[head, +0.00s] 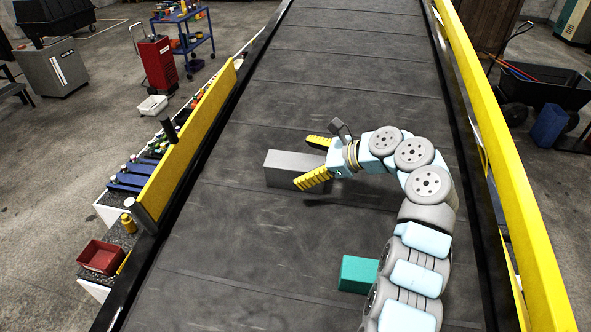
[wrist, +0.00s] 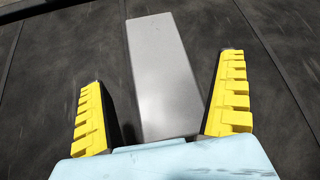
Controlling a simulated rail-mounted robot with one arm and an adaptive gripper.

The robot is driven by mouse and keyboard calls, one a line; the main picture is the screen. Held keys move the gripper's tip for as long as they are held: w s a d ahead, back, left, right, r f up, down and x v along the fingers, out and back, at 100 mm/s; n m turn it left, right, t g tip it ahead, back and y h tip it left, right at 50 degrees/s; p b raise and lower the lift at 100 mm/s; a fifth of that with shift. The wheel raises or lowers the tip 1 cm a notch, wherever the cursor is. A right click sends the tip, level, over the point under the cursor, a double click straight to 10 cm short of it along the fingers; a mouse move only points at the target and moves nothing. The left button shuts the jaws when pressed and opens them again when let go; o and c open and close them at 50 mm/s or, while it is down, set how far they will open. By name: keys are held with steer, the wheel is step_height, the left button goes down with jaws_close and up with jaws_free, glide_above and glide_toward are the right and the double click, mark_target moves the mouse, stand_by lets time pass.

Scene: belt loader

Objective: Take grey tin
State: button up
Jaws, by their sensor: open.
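The grey tin (head: 291,168) is a long rectangular box lying on the dark belt, left of the arm in the head view. My gripper (head: 317,160) is open, with its yellow fingers on either side of the tin's near end. In the wrist view the tin (wrist: 160,75) runs lengthwise up the middle, between the two yellow fingers of my gripper (wrist: 165,95). A gap shows on both sides, so neither finger appears to touch it. The tin's nearest end is hidden behind the pale blue gripper body.
A teal box (head: 357,273) stands on the belt beside my arm. Yellow side rails (head: 190,145) border the dark belt (head: 240,240). The belt beyond the tin is clear. A red bin (head: 101,257) sits outside the left rail.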

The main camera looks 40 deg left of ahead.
mark_target(280, 167)
steer(key=shift+p+x, duration=0.3)
steer(key=shift+x, duration=1.3)
steer(key=c, duration=1.4)
steer(key=shift+d+r, duration=0.1)
